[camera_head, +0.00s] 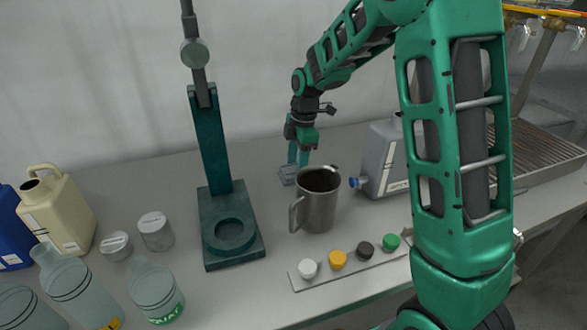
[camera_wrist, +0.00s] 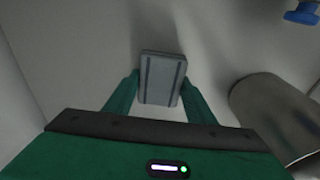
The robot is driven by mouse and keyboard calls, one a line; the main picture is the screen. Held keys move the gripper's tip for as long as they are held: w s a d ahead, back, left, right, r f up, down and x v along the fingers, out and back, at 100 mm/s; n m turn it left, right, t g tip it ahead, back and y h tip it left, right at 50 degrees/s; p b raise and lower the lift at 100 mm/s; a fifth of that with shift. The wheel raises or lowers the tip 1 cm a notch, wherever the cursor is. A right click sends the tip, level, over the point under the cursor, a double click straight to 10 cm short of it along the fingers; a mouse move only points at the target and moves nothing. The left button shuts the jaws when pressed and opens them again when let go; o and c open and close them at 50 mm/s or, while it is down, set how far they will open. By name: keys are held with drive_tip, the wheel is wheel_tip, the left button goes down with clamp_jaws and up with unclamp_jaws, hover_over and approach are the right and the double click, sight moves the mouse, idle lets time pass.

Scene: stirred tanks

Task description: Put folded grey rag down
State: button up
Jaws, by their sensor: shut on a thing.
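The folded grey rag (camera_wrist: 162,78) is a flat grey block with two darker stripes, seen between my fingertips in the wrist view. In the head view the rag (camera_head: 287,175) is at or just above the bench, behind the metal mug. My gripper (camera_head: 298,160) points down and is shut on the rag; both green fingers (camera_wrist: 160,92) flank it in the wrist view. I cannot tell whether the rag touches the bench. Part of the rag's right side is hidden behind a finger and the mug in the head view.
The metal mug (camera_head: 318,205) stands close in front of the rag. A grey jug (camera_head: 385,160) with a blue cap is to the right. A green stand (camera_head: 229,222) is to the left. A strip with coloured knobs (camera_head: 345,263) lies in front. Bare bench (camera_head: 262,165) shows left of the rag.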

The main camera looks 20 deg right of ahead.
drive_tip(key=o, duration=1.2)
wheel_tip(320, 180, up, 12)
drive_tip(key=d, duration=0.1)
drive_tip(key=shift+d, duration=0.25)
